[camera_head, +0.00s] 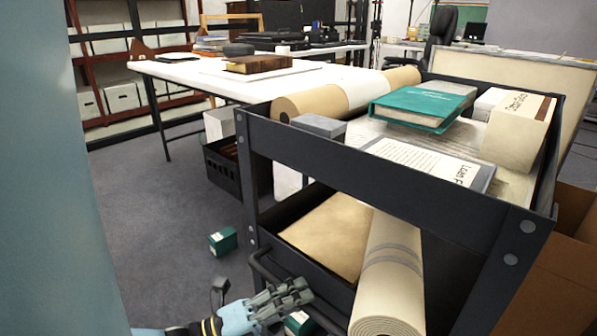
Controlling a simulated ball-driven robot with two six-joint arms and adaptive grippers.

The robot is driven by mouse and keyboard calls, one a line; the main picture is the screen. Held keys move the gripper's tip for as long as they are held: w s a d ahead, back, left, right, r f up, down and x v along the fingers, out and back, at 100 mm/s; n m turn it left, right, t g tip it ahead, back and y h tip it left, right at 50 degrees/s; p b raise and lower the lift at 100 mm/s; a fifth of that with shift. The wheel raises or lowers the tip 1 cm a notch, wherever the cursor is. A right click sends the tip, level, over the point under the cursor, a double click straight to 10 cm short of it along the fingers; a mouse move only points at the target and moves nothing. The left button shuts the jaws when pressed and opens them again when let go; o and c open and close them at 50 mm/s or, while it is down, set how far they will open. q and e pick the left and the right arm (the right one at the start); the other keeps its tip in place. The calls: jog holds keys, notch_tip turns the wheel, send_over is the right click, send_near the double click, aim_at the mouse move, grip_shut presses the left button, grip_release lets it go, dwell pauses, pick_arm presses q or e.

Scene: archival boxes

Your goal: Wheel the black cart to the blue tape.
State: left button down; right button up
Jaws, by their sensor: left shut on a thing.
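The black cart (385,175) fills the right of the head view, close in front of me. Its top tray holds a brown paper roll (310,103), a teal book (412,108), papers and a box. Its lower shelf holds a tan folder (328,237) and a cream roll (390,275). A dark handle bar (263,272) sticks out low on its near side. My left gripper (290,296) is shut on this handle, its fingers partly covering it. My right gripper is not in view. No blue tape shows in this view.
A white table (190,76) with books stands behind the cart. A black crate (221,165) is on the floor behind the cart's left side. A small green box (223,241) lies on the carpet left of the cart. Cardboard boxes (560,280) stand at right. Carpet at left is open.

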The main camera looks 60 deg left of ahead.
pick_arm(q)
jog(key=c, duration=1.2)
grip_release()
jog(key=shift+f, duration=0.1)
jog(key=shift+c, duration=0.2)
jog(key=shift+s, duration=0.15)
jog(key=v, duration=1.2)
